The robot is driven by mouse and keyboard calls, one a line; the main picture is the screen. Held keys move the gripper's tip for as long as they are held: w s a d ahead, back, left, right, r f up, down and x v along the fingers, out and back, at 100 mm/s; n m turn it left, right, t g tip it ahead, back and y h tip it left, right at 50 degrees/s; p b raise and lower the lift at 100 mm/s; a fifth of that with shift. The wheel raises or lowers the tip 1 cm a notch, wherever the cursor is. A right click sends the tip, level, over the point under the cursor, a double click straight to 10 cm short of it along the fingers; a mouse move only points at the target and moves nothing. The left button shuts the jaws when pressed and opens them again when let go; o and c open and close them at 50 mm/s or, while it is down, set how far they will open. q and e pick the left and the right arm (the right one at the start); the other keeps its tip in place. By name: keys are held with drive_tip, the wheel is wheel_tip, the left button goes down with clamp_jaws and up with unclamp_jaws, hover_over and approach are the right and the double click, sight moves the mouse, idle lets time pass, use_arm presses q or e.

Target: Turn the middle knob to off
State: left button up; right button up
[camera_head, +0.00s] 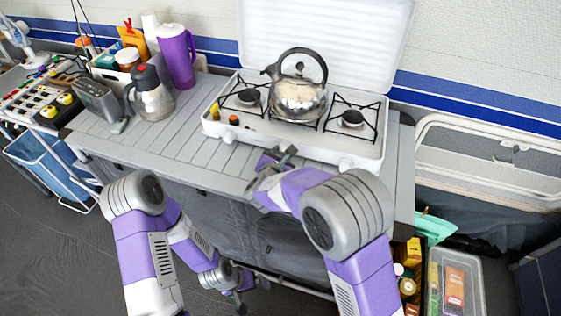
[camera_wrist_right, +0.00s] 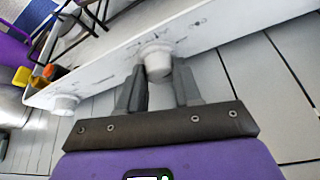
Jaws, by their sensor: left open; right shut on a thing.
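The white camping stove (camera_head: 210,127) stands on the grey slatted counter, lid raised. Its front has a left knob (camera_head: 228,138) and a right knob (camera_head: 346,164). The middle knob (camera_wrist_right: 156,58) sits between the fingers of my right gripper (camera_wrist_right: 157,88) in the right wrist view, and the gripper is shut on it. In the head view my right gripper (camera_head: 275,159) is at the stove's front edge and largely hides this knob. The left knob also shows in the right wrist view (camera_wrist_right: 64,104). My left gripper (camera_head: 241,292) is low in front of the cabinet, open and empty.
A steel jug (camera_head: 152,97), purple pitcher (camera_head: 177,57) and grey appliance (camera_head: 98,102) stand at the left. The counter between jug and stove is clear.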

drive_tip(key=shift+d+r, duration=0.1)
drive_tip(key=shift+d, duration=0.05)
idle(0.4)
drive_tip(key=o, duration=1)
drive_tip(key=shift+o, duration=0.2)
drive_tip(key=shift+w, duration=0.15)
drive_tip(key=p+v, duration=0.1)
drive_tip(key=v, duration=0.5)
drive_tip(key=shift+r, duration=0.1)
drive_tip(key=shift+v, duration=0.75)
